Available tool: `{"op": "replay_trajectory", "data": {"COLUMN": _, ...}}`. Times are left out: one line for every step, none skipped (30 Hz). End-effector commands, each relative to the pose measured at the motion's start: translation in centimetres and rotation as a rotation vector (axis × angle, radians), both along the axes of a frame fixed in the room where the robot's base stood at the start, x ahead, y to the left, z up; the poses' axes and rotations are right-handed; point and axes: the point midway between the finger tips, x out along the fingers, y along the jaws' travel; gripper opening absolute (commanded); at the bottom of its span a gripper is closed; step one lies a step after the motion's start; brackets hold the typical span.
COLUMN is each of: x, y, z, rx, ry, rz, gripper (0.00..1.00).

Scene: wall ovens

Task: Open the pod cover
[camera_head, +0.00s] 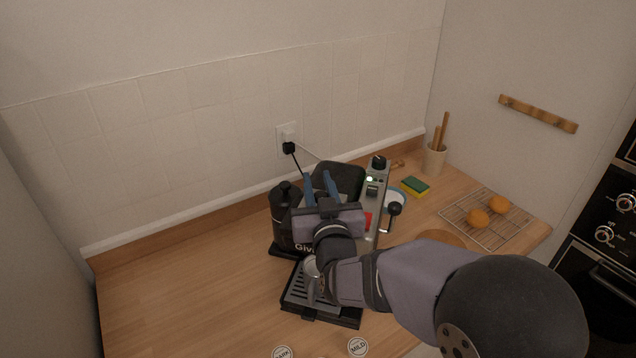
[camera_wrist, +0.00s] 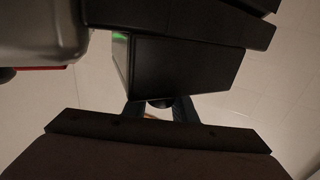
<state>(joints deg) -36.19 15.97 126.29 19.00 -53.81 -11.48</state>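A black and silver coffee machine (camera_head: 377,192) stands on the wooden counter, partly hidden behind my arm. The dark rounded top at its back (camera_head: 340,178) looks like the pod cover and seems to lie closed; I cannot be sure. My gripper (camera_head: 319,180) is over the machine, with its two blue fingers apart and pointing to the back, by the front of that top. In the wrist view the gripper's fingers (camera_wrist: 159,106) are apart beneath a black block-shaped part (camera_wrist: 185,68) of the machine. A small dark rounded bit shows between them; contact is unclear.
A black canister (camera_head: 283,205) is at the machine's left, and a drip tray (camera_head: 300,291) in front. A knobbed lever (camera_head: 394,209) sticks out at right. A sponge (camera_head: 415,186), utensil pot (camera_head: 434,160) and rack with oranges (camera_head: 500,232) are farther right. The left counter is clear.

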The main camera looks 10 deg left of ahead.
Motion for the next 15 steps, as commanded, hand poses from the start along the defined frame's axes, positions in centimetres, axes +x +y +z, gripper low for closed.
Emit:
{"op": "replay_trajectory", "data": {"x": 0.0, "y": 0.0, "z": 0.0, "rx": 0.0, "ry": 0.0, "rz": 0.001, "gripper": 0.0}}
{"op": "replay_trajectory", "data": {"x": 0.0, "y": 0.0, "z": 0.0, "rx": 0.0, "ry": 0.0, "rz": 0.0, "gripper": 0.0}}
{"op": "replay_trajectory", "data": {"x": 0.2, "y": 0.0, "z": -0.1, "rx": 0.0, "ry": 0.0, "rz": 0.0, "gripper": 0.0}}
{"op": "replay_trajectory", "data": {"x": 0.4, "y": 0.0, "z": -0.2, "rx": 0.0, "ry": 0.0, "rz": 0.0, "gripper": 0.0}}
{"op": "replay_trajectory", "data": {"x": 0.7, "y": 0.0, "z": -0.2, "rx": 0.001, "ry": 0.0, "rz": -0.001, "gripper": 0.0}}
{"op": "replay_trajectory", "data": {"x": 1.2, "y": -0.1, "z": -0.3, "rx": 0.002, "ry": -0.002, "rz": -0.001, "gripper": 0.0}}
{"op": "replay_trajectory", "data": {"x": 1.6, "y": -0.1, "z": -0.3, "rx": 0.002, "ry": -0.002, "rz": -0.001, "gripper": 0.0}}
{"op": "replay_trajectory", "data": {"x": 2.0, "y": -0.1, "z": -0.3, "rx": 0.003, "ry": -0.002, "rz": -0.001, "gripper": 0.0}}
{"op": "replay_trajectory", "data": {"x": 2.6, "y": -0.2, "z": -0.3, "rx": 0.003, "ry": -0.002, "rz": -0.002, "gripper": 0.0}}
{"op": "replay_trajectory", "data": {"x": 2.9, "y": -0.2, "z": -0.3, "rx": 0.003, "ry": -0.002, "rz": -0.001, "gripper": 0.0}}
{"op": "replay_trajectory", "data": {"x": 3.2, "y": -0.2, "z": -0.2, "rx": 0.002, "ry": -0.002, "rz": -0.001, "gripper": 0.0}}
{"op": "replay_trajectory", "data": {"x": 3.5, "y": -0.2, "z": -0.2, "rx": 0.002, "ry": -0.002, "rz": -0.001, "gripper": 0.0}}
{"op": "replay_trajectory", "data": {"x": 3.7, "y": -0.3, "z": -0.1, "rx": 0.001, "ry": -0.001, "rz": -0.001, "gripper": 0.0}}
{"op": "replay_trajectory", "data": {"x": 3.8, "y": -0.3, "z": -0.1, "rx": 0.001, "ry": -0.001, "rz": -0.001, "gripper": 0.0}}
{"op": "replay_trajectory", "data": {"x": 3.8, "y": -0.3, "z": -0.1, "rx": 0.001, "ry": 0.0, "rz": -0.001, "gripper": 0.0}}
